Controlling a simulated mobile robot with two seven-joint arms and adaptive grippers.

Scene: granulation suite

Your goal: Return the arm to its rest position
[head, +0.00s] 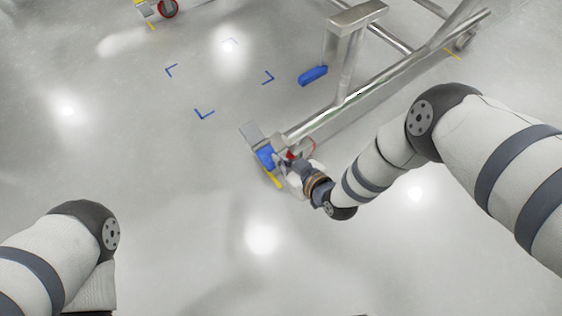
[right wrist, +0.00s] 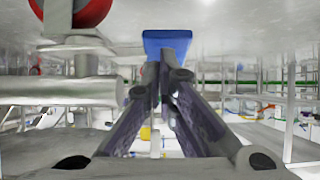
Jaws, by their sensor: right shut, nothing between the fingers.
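My right arm reaches down from the right in the head view to the near foot of a steel frame. My right gripper (head: 289,170) is beside the blue pedal (head: 266,157) at the caster there. In the right wrist view the gripper's fingers (right wrist: 163,72) are shut together with nothing between them. The blue pedal (right wrist: 167,40) is right at the fingertips; I cannot tell whether they touch. Of my left arm, only part shows at the lower left of the head view. My left gripper is outside the picture.
The steel wheeled frame (head: 370,92) stands beyond the right arm, with another blue pedal (head: 313,76). A red caster wheel (head: 168,8) is at the top. Blue corner marks (head: 204,114) lie on the open floor. The floor between my arms is clear.

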